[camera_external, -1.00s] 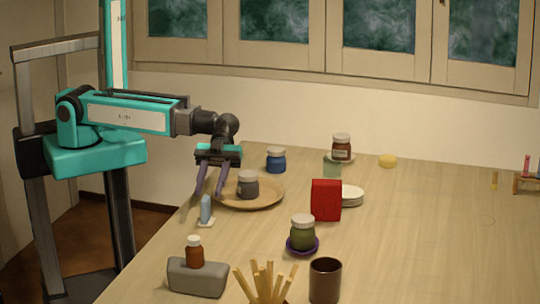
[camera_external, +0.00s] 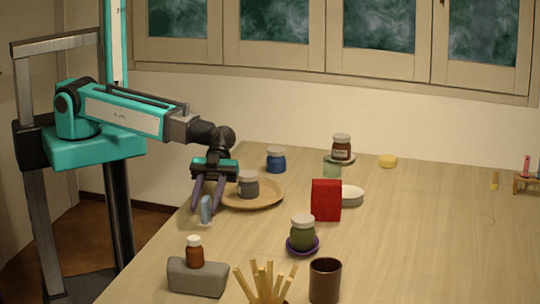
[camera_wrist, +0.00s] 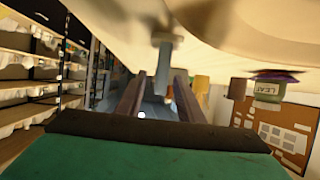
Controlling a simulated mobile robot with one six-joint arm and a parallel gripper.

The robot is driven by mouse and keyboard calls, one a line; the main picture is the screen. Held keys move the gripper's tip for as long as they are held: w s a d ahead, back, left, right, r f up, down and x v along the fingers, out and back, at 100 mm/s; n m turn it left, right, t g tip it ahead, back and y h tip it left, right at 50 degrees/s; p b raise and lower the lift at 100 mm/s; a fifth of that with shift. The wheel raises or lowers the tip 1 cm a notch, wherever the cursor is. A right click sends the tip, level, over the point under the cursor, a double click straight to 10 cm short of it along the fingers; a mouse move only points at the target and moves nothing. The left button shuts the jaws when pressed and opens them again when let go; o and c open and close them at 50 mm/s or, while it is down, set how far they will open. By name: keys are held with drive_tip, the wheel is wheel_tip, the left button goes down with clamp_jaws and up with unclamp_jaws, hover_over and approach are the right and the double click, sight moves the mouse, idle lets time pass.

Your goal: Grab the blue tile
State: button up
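The blue tile (camera_external: 206,212) is a narrow pale-blue piece standing upright on a small white base (camera_external: 205,224) near the table's left edge. My gripper (camera_external: 207,205) is open and points down, with its two dark fingers at the left and right of the tile's upper part in the outside view. In the wrist view, which is upside down, the tile (camera_wrist: 164,65) hangs from its base (camera_wrist: 165,38) and lies between the tips of my open gripper (camera_wrist: 159,77). I see no clear contact between fingers and tile.
A round wooden plate (camera_external: 268,199) with a grey jar (camera_external: 248,186) is close at the right of my gripper. A grey block (camera_external: 198,279) holding a brown bottle (camera_external: 195,254) is in front. A red box (camera_external: 326,200) and green jar (camera_external: 302,234) stand farther right.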

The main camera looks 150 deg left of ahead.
sight(205, 199)
idle(0.3)
clamp_jaws()
drive_tip(key=shift+r, duration=0.15)
drive_tip(key=shift+r+b, duration=1.65)
drive_tip(key=shift+r, duration=3.2)
